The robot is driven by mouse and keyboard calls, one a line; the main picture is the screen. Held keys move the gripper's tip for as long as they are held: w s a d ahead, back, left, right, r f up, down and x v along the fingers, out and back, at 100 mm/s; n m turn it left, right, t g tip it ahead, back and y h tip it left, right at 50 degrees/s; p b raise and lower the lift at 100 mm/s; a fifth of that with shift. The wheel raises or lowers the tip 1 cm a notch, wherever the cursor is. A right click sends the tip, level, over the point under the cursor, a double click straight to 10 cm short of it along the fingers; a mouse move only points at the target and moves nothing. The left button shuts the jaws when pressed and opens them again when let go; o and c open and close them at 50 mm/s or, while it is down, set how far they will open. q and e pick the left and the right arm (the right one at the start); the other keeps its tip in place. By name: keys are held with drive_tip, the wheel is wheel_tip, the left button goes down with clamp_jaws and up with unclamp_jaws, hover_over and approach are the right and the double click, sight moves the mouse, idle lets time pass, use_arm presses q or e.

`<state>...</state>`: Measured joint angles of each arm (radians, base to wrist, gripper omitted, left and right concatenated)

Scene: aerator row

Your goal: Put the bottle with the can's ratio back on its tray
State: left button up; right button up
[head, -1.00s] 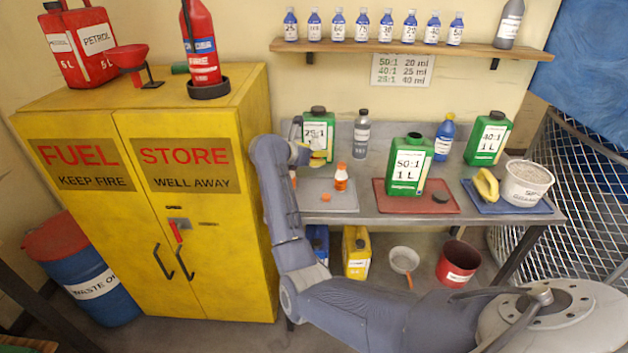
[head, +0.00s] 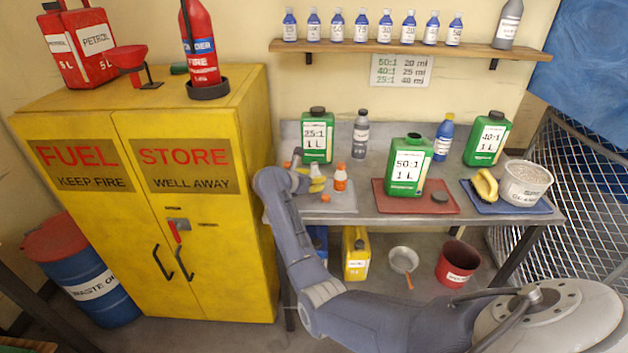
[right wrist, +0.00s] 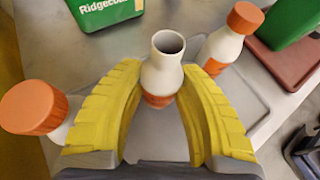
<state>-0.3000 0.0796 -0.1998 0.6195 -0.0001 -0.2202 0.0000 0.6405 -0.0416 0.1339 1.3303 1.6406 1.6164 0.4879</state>
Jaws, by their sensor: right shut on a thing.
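My right gripper (head: 314,180) is low at the grey tray (head: 343,208), in front of the green 25:1 can (head: 317,136). In the right wrist view its yellow fingers (right wrist: 160,78) are shut on an uncapped white bottle (right wrist: 166,73) with an orange band. The bottle's base is hidden, so I cannot tell whether it touches the tray. An orange-capped white bottle (head: 340,178) stands to the right of the gripper; another capped one (right wrist: 35,108) shows at left in the wrist view. My left gripper is not in view.
The open green 50:1 can (head: 408,167) stands on the red tray (head: 385,205) with a dark cap (head: 440,196). A grey bottle (head: 361,134), blue bottle (head: 444,138) and 40:1 can (head: 487,140) stand behind. A blue tray (head: 500,207) holds a white tub (head: 526,182).

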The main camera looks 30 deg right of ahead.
drive_tip(key=shift+f, duration=0.1)
drive_tip(key=o, duration=0.7)
drive_tip(key=shift+o, duration=0.2)
drive_tip(key=v, duration=1.2)
